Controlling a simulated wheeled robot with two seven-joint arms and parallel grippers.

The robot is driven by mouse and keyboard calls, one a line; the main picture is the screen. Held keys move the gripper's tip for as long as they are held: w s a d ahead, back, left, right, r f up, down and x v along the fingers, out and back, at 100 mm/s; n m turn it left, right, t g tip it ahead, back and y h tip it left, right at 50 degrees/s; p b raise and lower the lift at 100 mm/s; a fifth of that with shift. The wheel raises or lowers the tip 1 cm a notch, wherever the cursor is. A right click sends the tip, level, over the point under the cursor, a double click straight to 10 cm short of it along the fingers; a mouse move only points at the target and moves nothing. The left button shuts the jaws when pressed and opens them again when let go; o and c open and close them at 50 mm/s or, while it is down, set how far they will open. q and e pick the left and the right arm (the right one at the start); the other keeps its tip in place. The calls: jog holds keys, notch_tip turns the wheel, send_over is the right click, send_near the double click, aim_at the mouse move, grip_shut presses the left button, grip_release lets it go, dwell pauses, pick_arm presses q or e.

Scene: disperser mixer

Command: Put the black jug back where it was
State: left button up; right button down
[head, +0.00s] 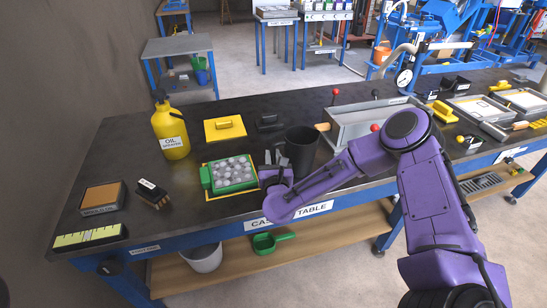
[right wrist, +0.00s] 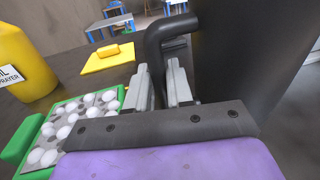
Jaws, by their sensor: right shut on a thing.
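The black jug (head: 301,147) is upright over the dark table top (head: 226,113), left of the grey metal box. I cannot tell whether its base touches the table. My right gripper (head: 273,163) is at the jug's left side and is shut on its handle. In the right wrist view the two grey fingers of the gripper (right wrist: 164,88) are on either side of the black handle (right wrist: 168,32), and the jug's body (right wrist: 245,50) fills the right. The jug's base is hidden there. My left gripper is not in view.
A green tray of white balls (head: 233,172) is close left of the gripper. A yellow oil sprayer (head: 170,130) stands farther left. A yellow plate with a block (head: 225,129) and a black block (head: 269,122) lie behind. The grey metal box (head: 365,122) is at right.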

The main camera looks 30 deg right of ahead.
jog(key=shift+f, duration=0.1)
jog(key=c, duration=1)
grip_release()
jog(key=shift+r, duration=0.3)
jog(key=b+v, duration=0.1)
jog(key=v, duration=0.2)
jog(key=b+v, duration=0.1)
jog(key=v, duration=0.3)
jog(key=b+v, duration=0.1)
jog(key=v, duration=0.3)
jog(key=shift+a+f, duration=0.1)
jog(key=shift+f, duration=0.2)
jog(key=shift+s+a+r, duration=0.15)
jog(key=shift+s, duration=0.35)
